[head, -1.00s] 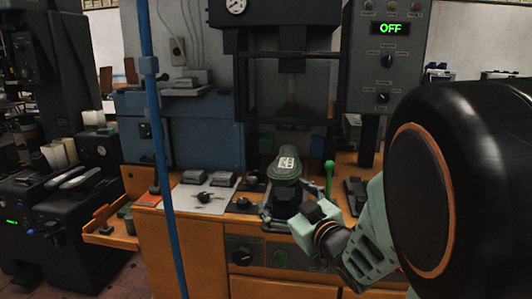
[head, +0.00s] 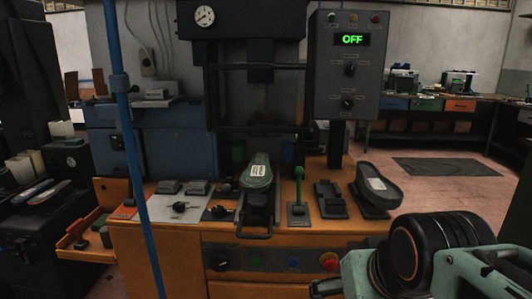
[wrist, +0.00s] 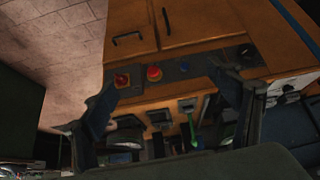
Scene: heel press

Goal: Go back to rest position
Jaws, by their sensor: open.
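My gripper (wrist: 162,84) is open in the wrist view, with its two dark fingers spread and nothing between them. It points toward the front of the orange press cabinet (wrist: 190,45). In the head view my arm is at the lower right, in front of the cabinet, and my gripper is partly cut off by the bottom edge. The heel press (head: 262,100) stands behind. A green sole with a white label (head: 257,176) rests on its handled carrier, clear of my gripper. The display (head: 352,40) reads OFF.
A second green sole (head: 376,188) stands on the cabinet top at right. A green-knobbed lever (head: 299,182) stands upright beside the carrier. A red button (head: 329,261) is on the cabinet front. A blue post (head: 134,160) crosses the left. Open floor (head: 460,190) lies at right.

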